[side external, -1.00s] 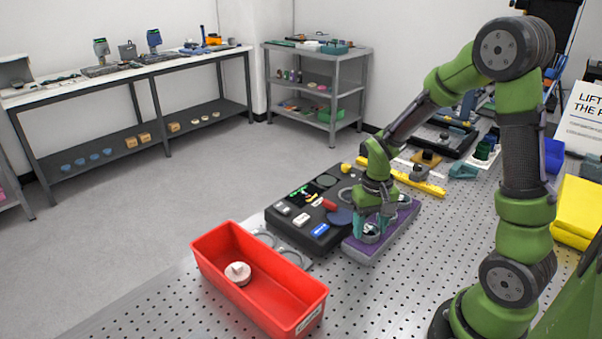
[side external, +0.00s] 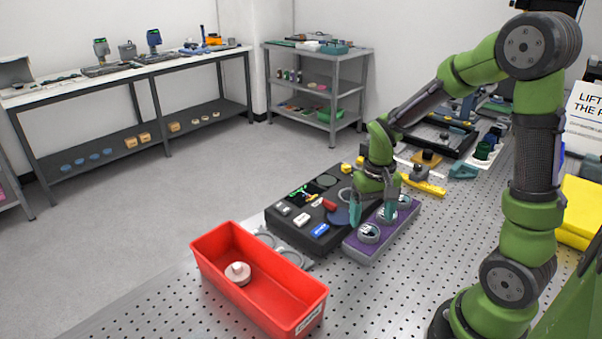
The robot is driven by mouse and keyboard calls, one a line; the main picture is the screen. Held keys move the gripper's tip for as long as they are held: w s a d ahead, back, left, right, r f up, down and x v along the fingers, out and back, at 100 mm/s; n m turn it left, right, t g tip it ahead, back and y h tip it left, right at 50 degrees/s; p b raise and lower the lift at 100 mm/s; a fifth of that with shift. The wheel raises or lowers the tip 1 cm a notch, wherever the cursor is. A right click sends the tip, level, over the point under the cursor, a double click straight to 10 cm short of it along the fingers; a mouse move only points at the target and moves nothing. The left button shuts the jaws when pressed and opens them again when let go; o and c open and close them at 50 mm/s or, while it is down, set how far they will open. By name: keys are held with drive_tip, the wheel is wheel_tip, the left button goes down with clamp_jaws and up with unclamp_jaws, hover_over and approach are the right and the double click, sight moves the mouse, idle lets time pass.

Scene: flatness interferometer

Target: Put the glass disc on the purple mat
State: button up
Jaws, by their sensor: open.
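The purple mat (side external: 391,231) is a long strip on a grey base beside the black tray. A round glass-looking disc with a grey rim (side external: 369,233) lies on the mat's near end. Two more similar round pieces lie behind it on the mat, one (side external: 388,216) partly hidden by a finger and one (side external: 405,201) at the far side. I cannot tell for sure which is the task's glass disc. My gripper (side external: 373,213) is open above the mat, its teal fingers spread and pointing down, with the near disc lying free below and nothing seen held.
The black tray (side external: 285,232) left of the mat holds small blocks and a dark blue round piece (side external: 337,216). A red bin (side external: 215,274) with a pale knobbed disc (side external: 238,273) stands at the front. Yellow parts (side external: 424,185) lie behind. The perforated table (side external: 400,290) is clear in front.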

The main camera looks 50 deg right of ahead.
sight(369, 230)
wheel_tip(369, 230, up, 8)
drive_tip(key=s+a+r+n+t+y, duration=0.1)
drive_tip(key=s+a+r+t, duration=0.2)
drive_tip(key=a, duration=0.3)
drive_tip(key=s+a+r+n+t+y, duration=0.1)
drive_tip(key=s+a+r+t, duration=0.2)
drive_tip(key=a+r+t, duration=0.1)
drive_tip(key=a+r, duration=0.1)
drive_tip(key=a, duration=0.1)
drive_tip(key=shift+a+r+n, duration=0.25)
drive_tip(key=shift+a+n, duration=0.15)
